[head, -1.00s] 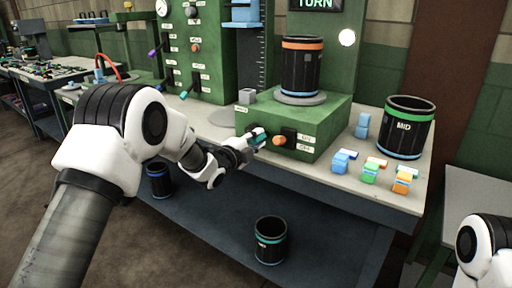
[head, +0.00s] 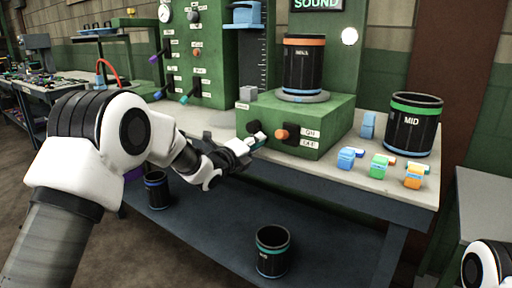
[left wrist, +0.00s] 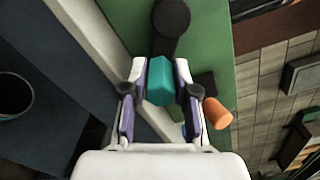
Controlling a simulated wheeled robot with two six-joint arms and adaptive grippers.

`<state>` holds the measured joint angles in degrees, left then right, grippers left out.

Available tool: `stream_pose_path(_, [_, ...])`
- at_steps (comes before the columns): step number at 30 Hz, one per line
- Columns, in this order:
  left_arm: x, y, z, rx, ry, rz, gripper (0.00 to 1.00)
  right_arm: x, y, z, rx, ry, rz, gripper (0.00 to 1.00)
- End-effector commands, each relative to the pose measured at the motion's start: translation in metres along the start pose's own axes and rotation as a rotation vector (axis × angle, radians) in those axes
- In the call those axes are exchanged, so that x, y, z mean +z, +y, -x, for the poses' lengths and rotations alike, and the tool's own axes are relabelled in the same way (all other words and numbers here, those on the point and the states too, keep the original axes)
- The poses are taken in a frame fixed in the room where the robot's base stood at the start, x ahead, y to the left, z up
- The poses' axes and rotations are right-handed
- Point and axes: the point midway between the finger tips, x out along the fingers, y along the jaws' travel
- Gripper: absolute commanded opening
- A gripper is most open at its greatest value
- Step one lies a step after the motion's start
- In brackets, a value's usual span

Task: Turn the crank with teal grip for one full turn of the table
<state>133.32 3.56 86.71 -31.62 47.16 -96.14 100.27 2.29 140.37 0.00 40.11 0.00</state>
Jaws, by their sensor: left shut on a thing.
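The teal grip (left wrist: 160,82) sits between the fingers of my left gripper (left wrist: 160,88) in the left wrist view. The dark crank arm (left wrist: 172,25) runs up from it. In the head view my left gripper (head: 250,143) is shut on the grip at the left part of the green box's front. The grip is mostly hidden there. On the green box (head: 335,122) is a grey turntable (head: 304,97), bearing a black sleeve (head: 302,70) with an orange band and pale lettering. My right gripper is out of view; only part of that arm shows at lower right.
An orange knob (head: 281,135) is just right of the crank. Small coloured blocks (head: 381,165) and a green-banded MID sleeve (head: 413,130) stand on the bench at right. Two sleeves (head: 272,255) (head: 157,192) are on the lower shelf. A display above reads SOUND (head: 316,4).

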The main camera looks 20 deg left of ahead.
Motion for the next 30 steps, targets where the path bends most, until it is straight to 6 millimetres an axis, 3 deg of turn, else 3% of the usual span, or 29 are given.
stream_pose_path(11, [0.000, 0.000, 0.000, 0.000, 0.000, -0.003, 0.00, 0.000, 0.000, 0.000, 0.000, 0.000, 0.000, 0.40])
stream_pose_path(12, [0.000, 0.000, 0.000, 0.000, 0.000, -0.003, 0.43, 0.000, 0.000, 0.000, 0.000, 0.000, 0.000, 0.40])
stream_pose_path(13, [0.000, 0.000, 0.000, 0.000, 0.000, -0.003, 0.53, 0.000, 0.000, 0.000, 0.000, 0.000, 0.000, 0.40])
stream_pose_path(23, [0.000, 0.000, 0.002, 0.000, 0.000, -0.002, 0.54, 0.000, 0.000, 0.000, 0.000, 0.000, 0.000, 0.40])
stream_pose_path(26, [0.001, 0.001, 0.013, 0.002, 0.000, -0.001, 0.54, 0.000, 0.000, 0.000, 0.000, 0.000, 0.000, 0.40])
stream_pose_path(30, [0.001, 0.000, 0.045, 0.001, -0.001, 0.001, 0.54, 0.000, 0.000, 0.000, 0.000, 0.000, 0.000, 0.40])
